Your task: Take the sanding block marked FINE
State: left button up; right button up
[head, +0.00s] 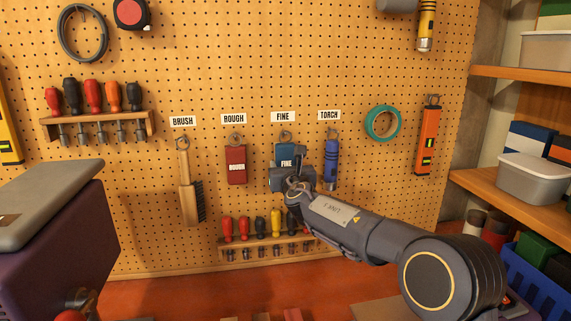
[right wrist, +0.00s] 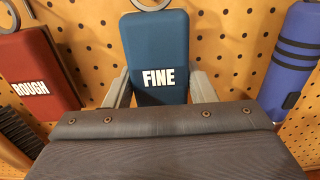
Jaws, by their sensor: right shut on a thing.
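The blue sanding block marked FINE (head: 286,153) hangs on the pegboard under the FINE label (head: 283,116). In the right wrist view the same blue block (right wrist: 157,52) stands upright, with a grey finger on each side of it. My right gripper (head: 287,172) is shut on the block, and its body hides the block's lower part. The ring at the block's top is at the board, and I cannot tell whether it is still on its hook. My left gripper is not in view.
The red ROUGH block (head: 236,164) hangs to the left and the blue torch (head: 331,165) close to the right. A brush (head: 187,185) hangs further left. A rack of screwdrivers (head: 268,241) sits just below my gripper. Shelves (head: 520,190) stand at the right.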

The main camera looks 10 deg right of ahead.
jog(key=shift+r, duration=0.65)
jog(key=shift+s+r, duration=0.1)
jog(key=shift+s, duration=0.15)
jog(key=s+b, duration=0.4)
jog(key=s, duration=1.3)
jog(key=shift+s+b, duration=0.3)
jog(key=shift+b, duration=0.1)
jog(key=o, duration=0.4)
jog(key=c, duration=0.8)
